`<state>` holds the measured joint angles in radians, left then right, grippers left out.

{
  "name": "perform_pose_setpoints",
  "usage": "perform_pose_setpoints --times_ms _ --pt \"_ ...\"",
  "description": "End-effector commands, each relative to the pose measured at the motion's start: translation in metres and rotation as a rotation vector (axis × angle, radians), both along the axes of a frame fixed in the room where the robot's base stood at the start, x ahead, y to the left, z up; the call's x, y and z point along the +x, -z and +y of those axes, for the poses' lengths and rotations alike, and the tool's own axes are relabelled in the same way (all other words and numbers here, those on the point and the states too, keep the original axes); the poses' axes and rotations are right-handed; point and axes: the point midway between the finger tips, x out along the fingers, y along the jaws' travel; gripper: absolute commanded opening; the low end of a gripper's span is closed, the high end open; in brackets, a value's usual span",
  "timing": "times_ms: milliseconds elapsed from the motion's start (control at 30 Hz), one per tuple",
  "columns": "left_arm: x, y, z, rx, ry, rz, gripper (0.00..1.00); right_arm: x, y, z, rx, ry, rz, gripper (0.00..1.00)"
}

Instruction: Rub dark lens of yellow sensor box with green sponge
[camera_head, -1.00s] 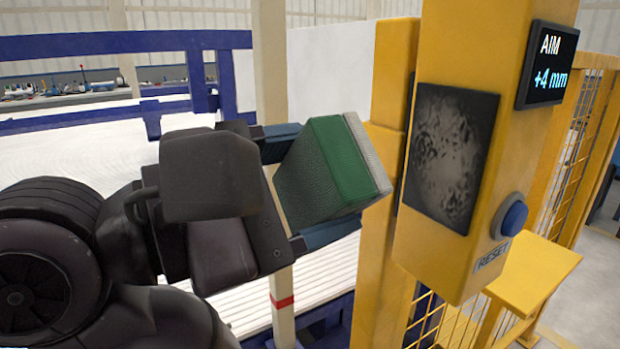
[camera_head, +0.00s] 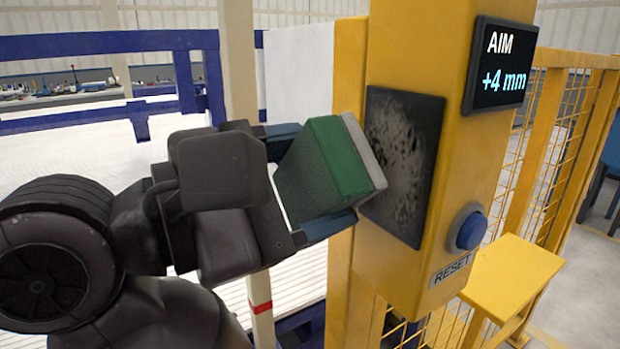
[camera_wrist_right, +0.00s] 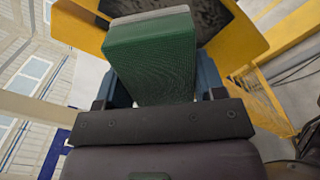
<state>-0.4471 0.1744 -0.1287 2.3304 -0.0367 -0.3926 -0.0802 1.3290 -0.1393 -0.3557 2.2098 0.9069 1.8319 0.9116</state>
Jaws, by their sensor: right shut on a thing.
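The green sponge (camera_head: 325,168) has a grey pad on its far face. My right gripper (camera_head: 297,180) is shut on it; the sponge also shows between the fingers in the right wrist view (camera_wrist_right: 150,62). The yellow sensor box (camera_head: 435,200) stands to the right, with its dark lens (camera_head: 408,165) on the face toward the sponge. The lens has a pale, speckled, dirty-looking film, with darker areas at its edges. The grey pad overlaps the lens's left edge in the head view; I cannot tell whether they touch. My left gripper is not in view.
The box carries a display (camera_head: 500,65) reading "AIM +4 mm" and a blue button (camera_head: 468,230) above a RESET label. A yellow ledge (camera_head: 510,275) sits below right. Yellow mesh fencing (camera_head: 570,130) is behind, and a blue frame (camera_head: 110,42) at left.

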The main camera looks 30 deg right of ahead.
Motion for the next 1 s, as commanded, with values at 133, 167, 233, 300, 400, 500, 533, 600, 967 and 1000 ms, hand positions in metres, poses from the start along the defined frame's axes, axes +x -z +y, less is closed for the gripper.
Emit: perform_pose_setpoints --times_ms 133,167,233,300,400,500,533,600,967,1000 --pt "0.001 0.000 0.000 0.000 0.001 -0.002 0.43 0.000 0.000 0.000 0.000 0.000 0.000 0.44" --pt "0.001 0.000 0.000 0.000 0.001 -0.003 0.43 0.000 0.000 0.000 0.000 0.000 0.000 0.44" --pt "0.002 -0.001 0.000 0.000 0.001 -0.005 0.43 0.000 0.000 0.000 0.000 0.000 0.000 0.44" --pt "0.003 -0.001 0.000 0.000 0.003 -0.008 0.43 0.000 0.000 -0.001 0.000 0.000 0.000 0.44" --pt "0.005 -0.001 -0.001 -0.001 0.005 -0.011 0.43 0.000 0.000 -0.002 0.000 0.000 0.000 0.44" --pt "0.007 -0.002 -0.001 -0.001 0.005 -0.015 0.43 0.000 0.000 -0.004 0.000 0.000 0.000 0.44" --pt "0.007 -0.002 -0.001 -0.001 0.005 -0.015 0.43 0.000 0.000 -0.004 0.000 0.000 0.000 0.44" --pt "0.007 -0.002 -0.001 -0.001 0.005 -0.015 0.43 0.000 0.000 -0.006 0.000 0.000 0.000 0.44" --pt "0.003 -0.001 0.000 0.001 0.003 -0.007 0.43 0.001 0.000 -0.011 -0.001 -0.001 0.001 0.44" --pt "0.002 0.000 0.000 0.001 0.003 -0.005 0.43 0.001 0.000 -0.012 0.000 0.000 0.001 0.44"
